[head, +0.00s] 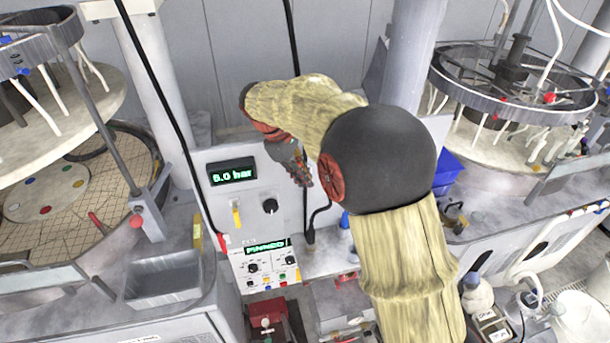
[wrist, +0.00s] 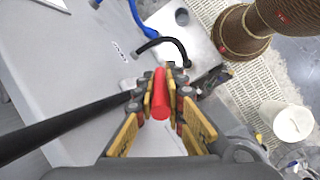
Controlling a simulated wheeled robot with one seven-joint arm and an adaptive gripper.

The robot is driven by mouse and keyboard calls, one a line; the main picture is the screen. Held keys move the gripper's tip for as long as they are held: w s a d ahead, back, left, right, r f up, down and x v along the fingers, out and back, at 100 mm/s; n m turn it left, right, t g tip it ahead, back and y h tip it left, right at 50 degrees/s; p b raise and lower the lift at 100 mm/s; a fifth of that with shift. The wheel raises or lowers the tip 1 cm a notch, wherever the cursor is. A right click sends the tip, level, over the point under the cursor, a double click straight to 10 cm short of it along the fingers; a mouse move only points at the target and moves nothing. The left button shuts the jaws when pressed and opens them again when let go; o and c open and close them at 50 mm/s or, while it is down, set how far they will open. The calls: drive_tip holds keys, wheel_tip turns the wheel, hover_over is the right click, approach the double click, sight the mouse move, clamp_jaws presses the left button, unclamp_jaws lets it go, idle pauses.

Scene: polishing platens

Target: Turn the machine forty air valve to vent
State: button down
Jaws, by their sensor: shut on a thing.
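My gripper (wrist: 161,92) is shut on a red handle (wrist: 160,100), a short round bar between its yellow finger pads in the wrist view. The far end of the handle and its mount are hidden. In the head view my gripper (head: 303,178) is at the right part of the grey panel (head: 225,193). The handle cannot be made out there. I cannot read which machine or valve setting it belongs to. A display (head: 232,172) on the panel reads 5.0 bar.
Beside the gripper, the panel carries a yellow lever (head: 237,215) and a black knob (head: 270,206). A control box (head: 265,264) below has a lit display. Black hose (wrist: 60,128) runs close by. Round polishing machines stand left and right (head: 515,85). A blue bin (head: 447,172) is right.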

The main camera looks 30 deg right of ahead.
drive_tip(key=c, duration=1.9)
unclamp_jaws()
drive_tip(key=shift+o, duration=0.4)
drive_tip(key=v, duration=1.2)
drive_tip(key=shift+c, duration=0.4)
